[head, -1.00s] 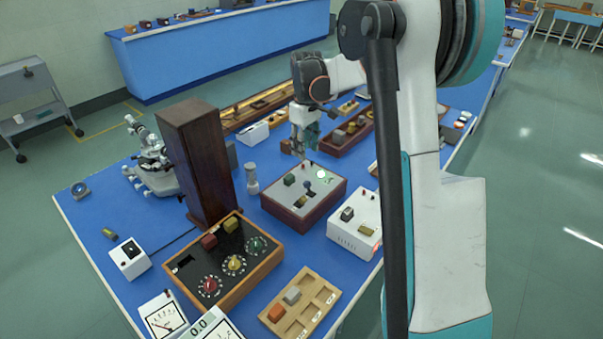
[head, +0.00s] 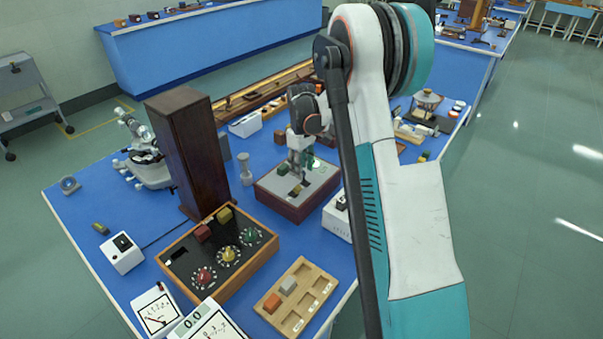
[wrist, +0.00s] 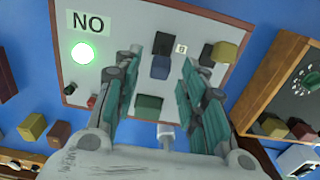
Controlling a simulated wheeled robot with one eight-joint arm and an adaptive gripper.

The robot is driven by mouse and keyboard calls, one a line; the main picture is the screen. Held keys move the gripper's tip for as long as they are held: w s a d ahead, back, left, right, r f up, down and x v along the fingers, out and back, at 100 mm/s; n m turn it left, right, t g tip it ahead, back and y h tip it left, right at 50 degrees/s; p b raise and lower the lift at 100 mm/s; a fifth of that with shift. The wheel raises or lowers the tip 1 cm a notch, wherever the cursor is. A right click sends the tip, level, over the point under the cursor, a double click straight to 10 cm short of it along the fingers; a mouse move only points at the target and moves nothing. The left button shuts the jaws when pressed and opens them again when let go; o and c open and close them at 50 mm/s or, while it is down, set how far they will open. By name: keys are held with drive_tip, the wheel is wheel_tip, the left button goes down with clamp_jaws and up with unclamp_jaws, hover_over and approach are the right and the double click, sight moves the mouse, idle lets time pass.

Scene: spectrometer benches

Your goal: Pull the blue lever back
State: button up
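The grey panel box with dark red sides (head: 322,187) stands in the middle of the blue bench. My gripper (head: 298,176) is above its top, pointing down. In the wrist view my gripper (wrist: 163,66) is open, with its two teal-padded fingers apart. The blue lever's knob (wrist: 160,70) shows between the fingers, near a dark slot; I cannot tell whether either finger touches it. In the head view the lever is hidden behind my gripper.
On the panel are a dark green block (wrist: 149,103), an olive block (wrist: 224,52), a lit lamp (wrist: 83,54) and a "NO" label (wrist: 88,22). A tall dark wooden box (head: 190,150) stands left. A dial box (head: 225,265) and wooden tray (head: 318,300) lie in front.

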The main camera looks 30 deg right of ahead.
drive_tip(key=shift+f, duration=0.9)
clamp_jaws()
